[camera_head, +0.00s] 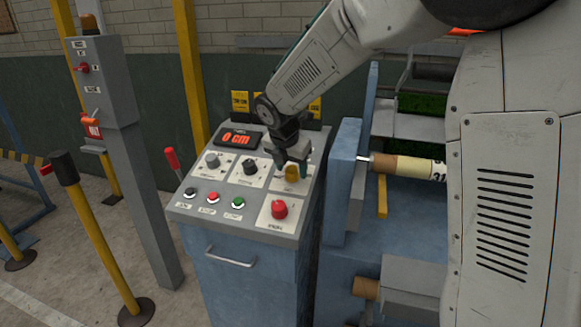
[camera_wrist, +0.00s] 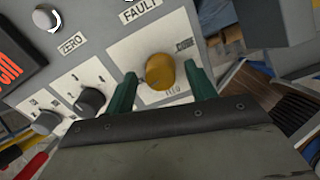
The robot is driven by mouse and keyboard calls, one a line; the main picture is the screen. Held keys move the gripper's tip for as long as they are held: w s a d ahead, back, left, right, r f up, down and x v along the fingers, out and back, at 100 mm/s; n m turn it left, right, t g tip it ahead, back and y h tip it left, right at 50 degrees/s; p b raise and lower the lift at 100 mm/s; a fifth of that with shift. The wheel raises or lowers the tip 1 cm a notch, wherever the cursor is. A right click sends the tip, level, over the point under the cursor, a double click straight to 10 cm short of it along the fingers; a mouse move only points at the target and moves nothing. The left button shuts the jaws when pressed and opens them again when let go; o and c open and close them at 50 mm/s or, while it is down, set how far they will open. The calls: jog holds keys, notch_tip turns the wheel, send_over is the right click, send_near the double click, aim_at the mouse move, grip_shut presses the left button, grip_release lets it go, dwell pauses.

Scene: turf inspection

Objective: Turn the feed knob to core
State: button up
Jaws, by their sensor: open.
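The yellow feed knob (camera_wrist: 160,71) sits on a pale plate of the control panel, with small, hard-to-read lettering around it. It also shows in the head view (camera_head: 291,173), partly under my gripper. My gripper (camera_head: 292,167) is over the knob, pointing down at the panel. In the wrist view its two green fingers are open, one on each side of the knob, with small gaps; contact is not visible. Which mark the knob points to is hard to tell. The sloping control panel (camera_head: 182,209) carries the knob near its right edge.
A red knob (camera_head: 279,209) is close below the yellow knob. A black knob (camera_head: 250,167) and a grey knob (camera_head: 212,160) are to the left. Black, red and green buttons line the front. A red display (camera_head: 237,138) reads 0 cm. A blue machine (camera_head: 342,180) stands right of the panel.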

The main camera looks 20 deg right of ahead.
jog(key=c, duration=1)
jog(key=shift+o, duration=0.2)
